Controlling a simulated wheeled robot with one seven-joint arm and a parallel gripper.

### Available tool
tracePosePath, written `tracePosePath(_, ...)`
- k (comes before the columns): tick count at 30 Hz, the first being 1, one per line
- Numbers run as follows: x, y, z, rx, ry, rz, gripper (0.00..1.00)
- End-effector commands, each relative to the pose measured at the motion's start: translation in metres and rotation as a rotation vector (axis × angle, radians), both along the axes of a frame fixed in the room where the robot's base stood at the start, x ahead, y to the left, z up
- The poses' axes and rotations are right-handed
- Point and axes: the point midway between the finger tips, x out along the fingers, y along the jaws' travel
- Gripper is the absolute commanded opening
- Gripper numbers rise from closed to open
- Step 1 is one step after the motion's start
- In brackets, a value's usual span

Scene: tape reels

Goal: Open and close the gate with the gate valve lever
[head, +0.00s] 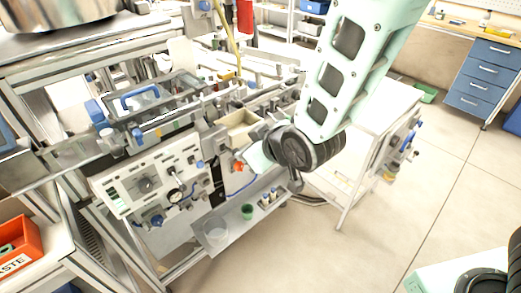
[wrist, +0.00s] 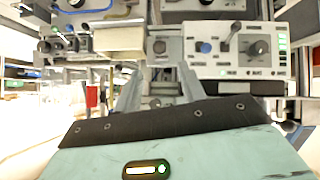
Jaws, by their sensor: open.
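My gripper (wrist: 160,92) is open, with its two grey fingers apart and nothing seen between them. In the head view the dark wrist joint of my arm hides most of the gripper, which is at the right end of the machine. A grey control panel (wrist: 240,68) lies beyond the fingers in the wrist view. It carries a small lever (wrist: 233,32), a black knob (wrist: 259,48) and a blue button (wrist: 205,47). The panel also shows in the head view (head: 120,195). I cannot tell which part is the gate valve lever.
A clear lid with a blue handle (head: 140,96) sits on the machine. A lower shelf (head: 222,222) holds a green cup (head: 247,211). An orange bin (head: 20,250) stands at the lower left. A white cart (head: 385,105) is at the right. Open floor lies in front.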

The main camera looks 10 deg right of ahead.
Motion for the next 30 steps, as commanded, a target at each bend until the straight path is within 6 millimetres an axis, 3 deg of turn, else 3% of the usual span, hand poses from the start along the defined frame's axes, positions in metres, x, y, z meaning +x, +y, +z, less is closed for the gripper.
tracePosePath(10, -0.026, -0.015, 0.024, 0.001, 0.0, 0.001, 0.41)
tracePosePath(30, -0.035, -0.017, 0.027, 0.0, 0.041, -0.001, 0.41)
